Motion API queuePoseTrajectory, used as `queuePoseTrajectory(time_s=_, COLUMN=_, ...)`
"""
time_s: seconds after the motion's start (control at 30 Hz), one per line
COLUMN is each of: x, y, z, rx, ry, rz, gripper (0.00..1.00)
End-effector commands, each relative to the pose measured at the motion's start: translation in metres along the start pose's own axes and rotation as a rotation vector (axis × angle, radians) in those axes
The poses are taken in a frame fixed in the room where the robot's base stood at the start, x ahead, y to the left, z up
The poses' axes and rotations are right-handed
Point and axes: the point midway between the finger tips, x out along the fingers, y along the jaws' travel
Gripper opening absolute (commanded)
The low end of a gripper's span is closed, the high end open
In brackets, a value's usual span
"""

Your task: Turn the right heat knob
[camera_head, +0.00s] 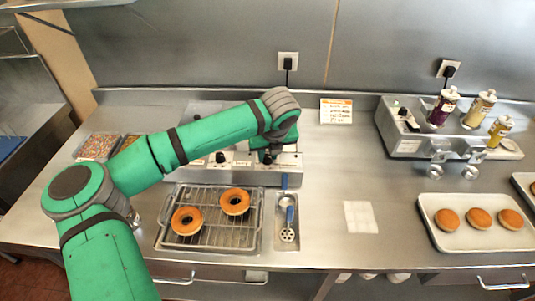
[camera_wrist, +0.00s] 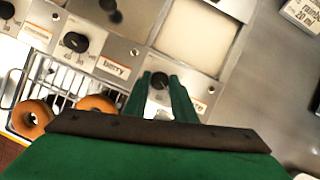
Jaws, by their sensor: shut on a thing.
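The glaze machine (camera_head: 230,172) stands at the back of the steel counter, with dark round knobs on its front panel. The right heat knob (camera_wrist: 159,80) is a small black knob on the panel's right part in the wrist view. My gripper (camera_wrist: 160,77) has its two green fingers on either side of this knob and is shut on it. In the head view my gripper (camera_head: 268,156) is at the right part of the panel, and my wrist hides most of the knob there. Another black knob (camera_wrist: 76,42) sits left of it, by a "berry" label.
A wire rack (camera_head: 210,237) with two donuts (camera_head: 235,201) stands in front of the machine. A narrow tray with a blue-handled ladle (camera_head: 288,220) lies beside it. A white napkin (camera_head: 360,216) and a donut tray (camera_head: 470,244) are to the right. Open counter lies between.

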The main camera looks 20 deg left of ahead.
Motion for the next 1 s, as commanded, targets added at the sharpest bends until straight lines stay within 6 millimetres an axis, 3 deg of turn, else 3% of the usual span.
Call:
queuePoseTrajectory(time_s=0.77, x=0.0001, y=-0.0009, z=0.0016, rx=-0.102, ry=-0.004, rz=0.041, gripper=0.02)
queuePoseTrajectory(time_s=0.8, x=0.0002, y=-0.0009, z=0.0016, rx=-0.102, ry=-0.004, rz=0.041, gripper=0.26)
queuePoseTrajectory(time_s=0.87, x=0.0001, y=-0.0009, z=0.0016, rx=-0.101, ry=-0.004, rz=0.041, gripper=0.41)
queuePoseTrajectory(time_s=1.0, x=0.0001, y=-0.0008, z=0.0011, rx=-0.101, ry=-0.002, rz=0.041, gripper=0.42)
